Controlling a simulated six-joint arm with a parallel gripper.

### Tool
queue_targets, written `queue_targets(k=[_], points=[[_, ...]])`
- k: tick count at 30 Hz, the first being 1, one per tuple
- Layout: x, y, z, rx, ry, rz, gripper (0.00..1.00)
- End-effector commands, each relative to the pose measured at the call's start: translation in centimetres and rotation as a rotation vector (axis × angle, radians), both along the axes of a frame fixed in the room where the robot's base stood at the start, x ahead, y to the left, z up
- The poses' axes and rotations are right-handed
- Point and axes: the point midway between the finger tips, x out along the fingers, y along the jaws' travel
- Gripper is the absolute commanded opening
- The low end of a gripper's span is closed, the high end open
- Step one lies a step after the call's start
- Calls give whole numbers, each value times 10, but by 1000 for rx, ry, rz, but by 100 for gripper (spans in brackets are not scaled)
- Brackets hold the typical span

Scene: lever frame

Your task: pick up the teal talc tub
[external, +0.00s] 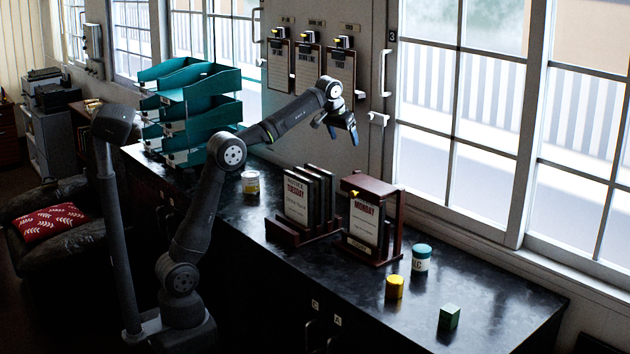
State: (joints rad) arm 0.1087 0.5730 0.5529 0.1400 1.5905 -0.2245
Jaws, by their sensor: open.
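The talc tub (421,259) stands upright on the dark counter, right of the wooden frame with the MONDAY card. It has a teal lid and a white body with dark lettering, partly turned from view. My gripper (343,137) is in the air above and behind the wooden racks, up and to the left of the tub. It is open, points downward and holds nothing. It is well apart from the tub.
A yellow tub (395,287) and a green cube (449,317) stand near the talc tub. The wooden MONDAY frame (391,226) and the TUESDAY rack (310,206) stand to its left. Teal trays (190,110) and a can (250,185) are farther left. The window is behind.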

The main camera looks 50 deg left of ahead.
Motion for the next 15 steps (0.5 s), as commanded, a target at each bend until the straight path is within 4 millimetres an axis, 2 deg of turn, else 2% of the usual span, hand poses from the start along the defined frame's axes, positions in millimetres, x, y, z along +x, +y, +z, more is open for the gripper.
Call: queue_targets(k=[1,3,8,12,15], points=[[-2,-38,0,2,-7,-34,79],[-6,-82,1,3,-17,-67,79],[-27,-183,0,2,-41,-143,79],[-58,-266,1,-4,-66,-209,79],[-84,-317,2,-10,-84,-250,79]])
